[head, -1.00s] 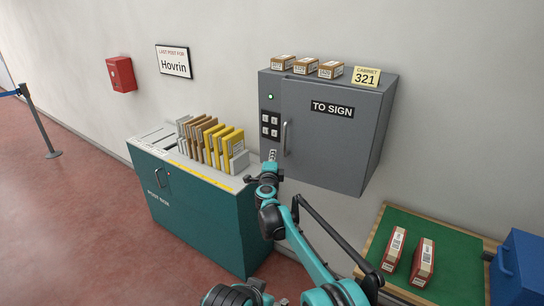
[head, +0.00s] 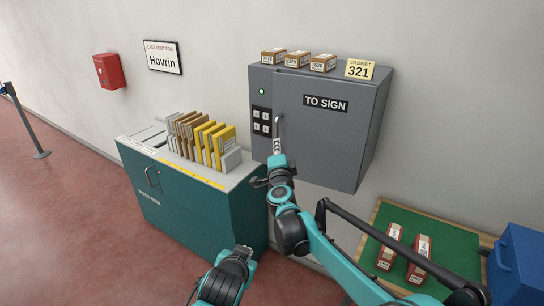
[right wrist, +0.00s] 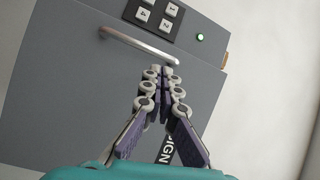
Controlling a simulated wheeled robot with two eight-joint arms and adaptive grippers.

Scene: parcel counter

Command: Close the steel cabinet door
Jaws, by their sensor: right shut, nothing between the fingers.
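The grey steel cabinet (head: 368,130) is on the wall. Its door (head: 315,150), labelled TO SIGN, looks flush with the front; I cannot tell whether a small gap remains. The door's upright bar handle (head: 280,123) is near its left edge and also shows in the right wrist view (right wrist: 140,45). My right gripper (head: 277,145) is shut and empty in front of the door, its fingertips close beside the handle. In the right wrist view its fingertips (right wrist: 160,74) overlap the door; contact is unclear.
A keypad (head: 262,121) and a lit green lamp (head: 262,91) sit left of the door. Small boxes (head: 297,59) stand on the cabinet. The teal post box (head: 190,210) is close by at lower left. A green-topped table (head: 450,240) stands at lower right.

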